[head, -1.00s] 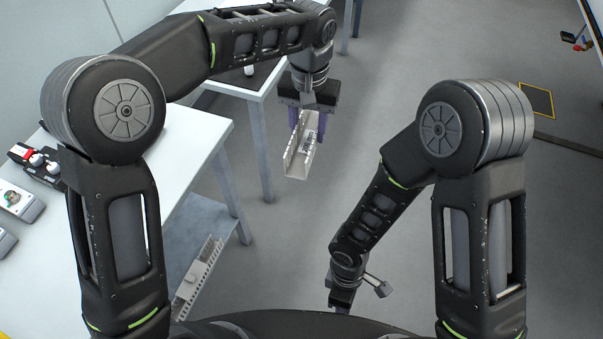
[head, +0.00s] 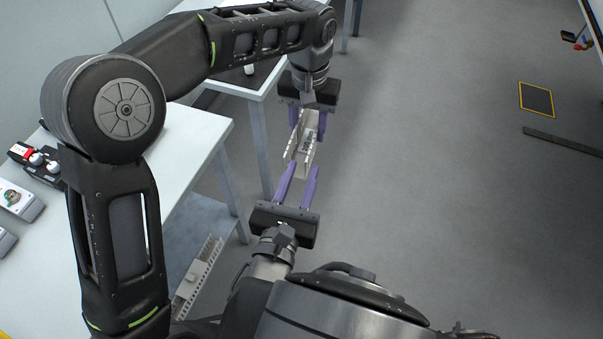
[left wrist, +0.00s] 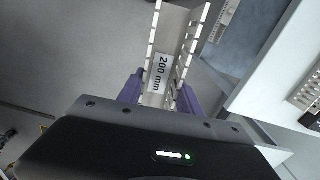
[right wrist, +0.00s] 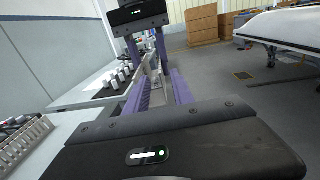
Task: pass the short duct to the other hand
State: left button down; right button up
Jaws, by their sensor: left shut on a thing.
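The short duct (head: 303,150) is a pale grey slotted channel held up over the floor. My left gripper (head: 307,128) is shut on its far end. In the left wrist view the duct (left wrist: 172,50) carries a "200 mm" label and lies between the purple fingers (left wrist: 158,98). My right gripper (head: 304,167) is open, its fingertips at either side of the duct's near end. In the right wrist view the duct (right wrist: 156,82) shows between the spread fingers (right wrist: 160,75), with my left gripper beyond. Whether the right fingers touch it, I cannot tell.
A white table (head: 185,150) with switch boxes (head: 18,198) stands at the left. Another slotted duct (head: 199,277) lies low beside it, on a lower shelf. The floor to the right is open, with a yellow-edged mat (head: 537,99) farther off.

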aim_at(308, 141)
jog(key=shift+w, duration=0.1)
jog(key=shift+w+d, duration=0.25)
jog(key=shift+w, duration=0.95)
jog(key=shift+w+d, duration=0.3)
jog(key=shift+w, duration=0.95)
jog(key=shift+w+d, duration=0.25)
jog(key=shift+w, duration=0.95)
grip_shut()
pick_arm(q)
jog(key=c, duration=0.7)
grip_release()
jog(key=shift+r, duration=3.75)
